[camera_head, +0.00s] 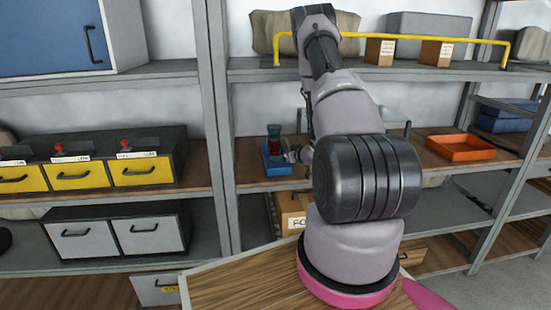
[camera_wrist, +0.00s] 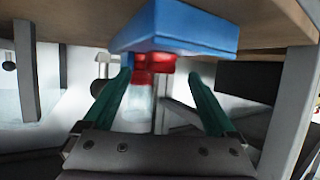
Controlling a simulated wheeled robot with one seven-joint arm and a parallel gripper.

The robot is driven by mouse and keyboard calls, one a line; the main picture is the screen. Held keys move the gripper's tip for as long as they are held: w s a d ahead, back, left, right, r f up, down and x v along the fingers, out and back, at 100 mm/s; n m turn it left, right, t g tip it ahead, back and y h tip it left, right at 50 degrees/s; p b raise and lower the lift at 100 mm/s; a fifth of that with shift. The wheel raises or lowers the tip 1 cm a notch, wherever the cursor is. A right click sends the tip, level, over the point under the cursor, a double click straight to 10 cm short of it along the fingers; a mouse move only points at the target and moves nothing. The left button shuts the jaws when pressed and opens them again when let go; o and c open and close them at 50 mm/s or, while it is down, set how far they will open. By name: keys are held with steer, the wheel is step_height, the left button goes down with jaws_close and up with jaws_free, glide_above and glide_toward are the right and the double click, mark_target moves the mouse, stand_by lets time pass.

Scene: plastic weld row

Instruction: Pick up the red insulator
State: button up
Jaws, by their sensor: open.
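The red insulator (camera_wrist: 152,68) shows in the wrist view, where the picture looks upside down. It is red next to the blue tray (camera_wrist: 190,28), with a paler, see-through part beyond. My gripper (camera_wrist: 159,76) is open, its two green fingers on either side of the insulator with gaps visible. Contact cannot be made out. In the head view the insulator (camera_head: 274,132) is small and stands at the blue tray (camera_head: 279,169) on the middle shelf. My gripper (camera_head: 293,155) is close on its right, partly hidden by my arm.
A metal shelf upright (camera_head: 217,130) stands left of the tray. An orange tray (camera_head: 460,148) lies farther right on the same shelf. A cardboard box (camera_head: 291,213) sits below. Yellow drawers (camera_head: 139,172) are at the left. A yellow rail (camera_head: 420,38) runs along the upper shelf.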

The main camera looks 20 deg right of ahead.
steer(key=x, duration=0.3)
steer(key=shift+w+f, duration=0.3)
steer(key=shift+w, duration=0.05)
steer(key=shift+a, duration=0.1)
jaws_close()
